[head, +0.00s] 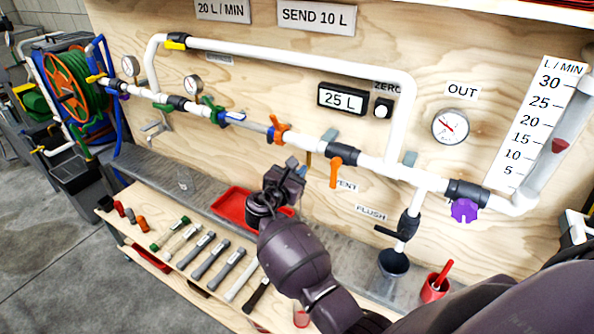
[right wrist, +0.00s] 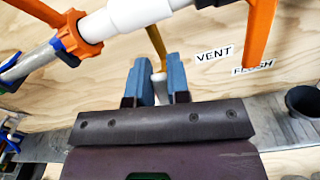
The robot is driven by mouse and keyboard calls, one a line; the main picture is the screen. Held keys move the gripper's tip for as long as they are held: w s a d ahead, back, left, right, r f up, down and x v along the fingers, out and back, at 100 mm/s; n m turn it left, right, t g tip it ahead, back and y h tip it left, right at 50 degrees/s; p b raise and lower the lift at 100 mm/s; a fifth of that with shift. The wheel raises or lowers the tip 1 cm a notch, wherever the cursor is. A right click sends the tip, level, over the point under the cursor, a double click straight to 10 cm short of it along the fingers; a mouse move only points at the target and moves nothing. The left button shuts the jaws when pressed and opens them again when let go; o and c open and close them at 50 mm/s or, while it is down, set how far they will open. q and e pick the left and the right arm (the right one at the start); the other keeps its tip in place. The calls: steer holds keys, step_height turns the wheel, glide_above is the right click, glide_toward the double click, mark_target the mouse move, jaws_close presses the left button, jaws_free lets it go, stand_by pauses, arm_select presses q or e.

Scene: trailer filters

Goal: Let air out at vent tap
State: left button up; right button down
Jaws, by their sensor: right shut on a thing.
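The vent tap shows in the right wrist view as a brass stem (right wrist: 156,45) coming down from the pipe, with a pale end piece (right wrist: 158,88) below it. In the head view a short piece of the brass stem (head: 308,160) shows under the white pipe. My right gripper (right wrist: 158,80) is shut on the pale end piece, with one blue finger on each side. It also shows in the head view (head: 298,168), just below the pipe. The VENT label (right wrist: 214,54) is on the board to the right of the tap. My left gripper is out of view.
An orange lever (head: 336,170) hangs right of the tap, and an orange fitting (head: 278,130) sits on the pipe to its left. A red tray (head: 232,205) lies below. A dark funnel (head: 393,263) and a red cup (head: 432,290) stand right. Several tools lie on the lower bench.

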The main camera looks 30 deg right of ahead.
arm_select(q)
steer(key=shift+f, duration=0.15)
arm_select(e)
steer(key=shift+s, duration=0.1)
steer(key=shift+s+d+f+m+b, duration=0.2)
steer(key=shift+m+b, duration=0.25)
steer(key=shift+m, duration=0.35)
arm_select(q)
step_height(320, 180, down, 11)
steer(key=b, duration=1)
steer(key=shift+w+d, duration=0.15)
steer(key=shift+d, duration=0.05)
arm_select(e)
steer(key=s+f+m, duration=0.1)
steer(key=m, duration=0.4)
steer(key=d+f+m, duration=0.1)
steer(key=m, duration=0.3)
steer(key=s+f+m, duration=0.1)
steer(key=f+m, duration=0.1)
steer(key=m, duration=0.3)
steer(key=shift+s+d+f+m, duration=0.1)
steer(key=shift+s+d+m, duration=0.2)
steer(key=shift+s, duration=0.05)
